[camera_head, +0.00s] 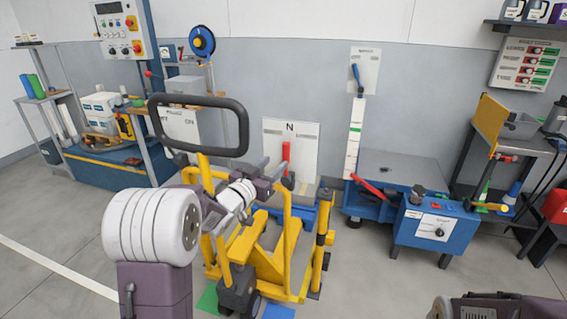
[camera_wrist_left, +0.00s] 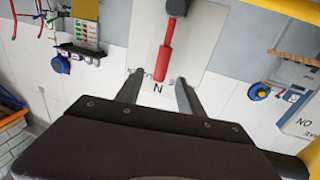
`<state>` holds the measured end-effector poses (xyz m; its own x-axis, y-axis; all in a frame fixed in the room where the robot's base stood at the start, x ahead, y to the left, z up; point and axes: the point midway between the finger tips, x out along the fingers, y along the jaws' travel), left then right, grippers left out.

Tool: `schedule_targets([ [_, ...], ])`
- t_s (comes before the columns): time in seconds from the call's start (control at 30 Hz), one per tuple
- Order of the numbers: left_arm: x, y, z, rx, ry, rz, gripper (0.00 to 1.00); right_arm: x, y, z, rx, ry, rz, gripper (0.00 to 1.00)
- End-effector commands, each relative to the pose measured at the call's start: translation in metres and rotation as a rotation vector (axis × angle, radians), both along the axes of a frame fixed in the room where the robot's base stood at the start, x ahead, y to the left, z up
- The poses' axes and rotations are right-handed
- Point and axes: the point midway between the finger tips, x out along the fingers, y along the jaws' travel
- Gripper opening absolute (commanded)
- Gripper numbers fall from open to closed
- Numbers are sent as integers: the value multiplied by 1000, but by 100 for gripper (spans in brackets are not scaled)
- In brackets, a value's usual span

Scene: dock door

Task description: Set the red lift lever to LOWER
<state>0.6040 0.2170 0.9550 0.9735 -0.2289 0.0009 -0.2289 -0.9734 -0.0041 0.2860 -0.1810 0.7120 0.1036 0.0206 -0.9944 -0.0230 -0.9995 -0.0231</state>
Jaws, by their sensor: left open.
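The red lift lever (camera_head: 286,156) stands upright in front of a white panel (camera_head: 305,140) marked N, behind the yellow pallet truck (camera_head: 262,255). Its red handle (camera_wrist_left: 165,58) also shows in the left wrist view, where the picture is upside down and the N is just past the handle's end. My left gripper (camera_head: 278,172) is open and empty close to the lever. In the left wrist view its two fingers (camera_wrist_left: 158,90) point at the panel, one on each side of the handle's line. I cannot tell whether the handle is between them. My right gripper is not in view.
A blue bench (camera_head: 395,175) with another red lever (camera_head: 370,187) stands to the right, beside a blue control box (camera_head: 432,228). A control panel (camera_head: 120,30) stands at the back left.

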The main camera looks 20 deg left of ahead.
Motion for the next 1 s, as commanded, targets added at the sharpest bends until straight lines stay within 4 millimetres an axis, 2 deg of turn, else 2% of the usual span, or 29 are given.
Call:
schedule_targets([
  [0.13,15,-4,7,-2,4,-1,45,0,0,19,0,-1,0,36],
  [0.27,42,-11,8,-1,3,-2,45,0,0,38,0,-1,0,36],
  [0.33,57,-14,1,0,1,-2,45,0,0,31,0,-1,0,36],
  [0.5,81,-20,1,0,1,0,45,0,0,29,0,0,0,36],
  [0.83,88,-21,1,-1,1,1,45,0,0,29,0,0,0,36],
  [0.87,88,-21,1,-1,1,1,42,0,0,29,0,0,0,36],
  [1.0,88,-21,1,-1,1,1,3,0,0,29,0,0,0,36],
])
